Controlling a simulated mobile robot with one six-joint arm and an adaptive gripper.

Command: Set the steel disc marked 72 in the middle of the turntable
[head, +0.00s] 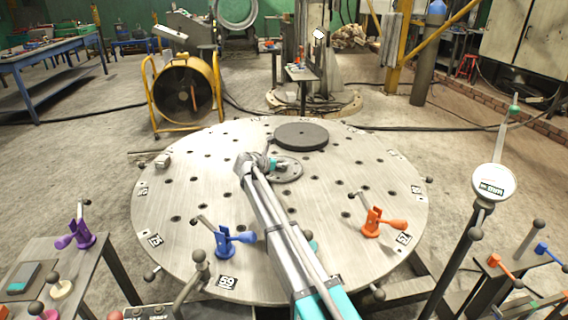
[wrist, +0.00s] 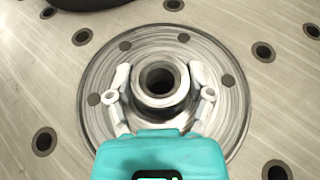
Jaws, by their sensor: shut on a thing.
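The turntable (head: 200,160) is a large round steel plate with many holes and number tags near its rim. A flat steel disc with a raised hub and a ring of small holes (head: 290,174) is on it or just above it, near the middle; I cannot tell which. It also shows in the wrist view (wrist: 232,115). My gripper (head: 274,165) is shut on its hub, with one finger on each side in the wrist view (wrist: 162,95). No 72 is readable on the disc.
A dark grey round disc (head: 301,136) lies on the turntable just beyond. A dial gauge (head: 493,182) stands at right. A yellow-framed fan (head: 184,92) stands behind.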

